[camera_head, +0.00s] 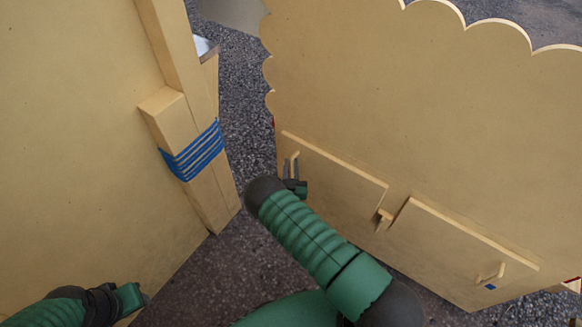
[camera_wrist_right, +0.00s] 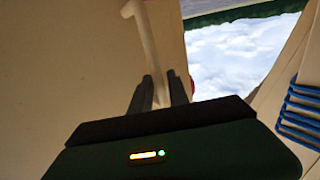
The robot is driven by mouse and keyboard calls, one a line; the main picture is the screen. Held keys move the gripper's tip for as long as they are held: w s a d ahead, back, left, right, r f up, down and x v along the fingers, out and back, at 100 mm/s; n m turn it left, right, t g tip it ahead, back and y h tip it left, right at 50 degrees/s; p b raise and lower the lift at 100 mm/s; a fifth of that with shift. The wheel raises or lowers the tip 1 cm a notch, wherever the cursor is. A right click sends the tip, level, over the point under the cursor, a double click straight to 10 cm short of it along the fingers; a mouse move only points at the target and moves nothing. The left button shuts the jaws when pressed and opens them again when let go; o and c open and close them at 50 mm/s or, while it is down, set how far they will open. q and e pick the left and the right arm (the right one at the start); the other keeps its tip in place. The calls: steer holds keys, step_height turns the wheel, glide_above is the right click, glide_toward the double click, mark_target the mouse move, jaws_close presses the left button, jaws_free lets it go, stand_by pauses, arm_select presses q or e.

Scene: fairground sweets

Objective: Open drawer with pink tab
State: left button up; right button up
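A low cream panel in the head view holds two drawer fronts with handles. No pink tab shows clearly. My left gripper (camera_head: 132,297) is at the lower left, its fingers unclear.
A large cream panel with a post (camera_head: 182,60) stands at the left, with blue cord (camera_head: 191,152) around the post. A small wooden catch (camera_head: 384,219) lies between the drawers. Dark rough ground (camera_head: 245,250) is clear between the panels. A small red edge (camera_wrist_right: 191,85) shows beyond the handle in the wrist view.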

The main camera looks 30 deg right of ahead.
steer(key=shift+w+d, duration=0.1)
steer(key=shift+w, duration=0.1)
jaws_close()
stand_by(1.3)
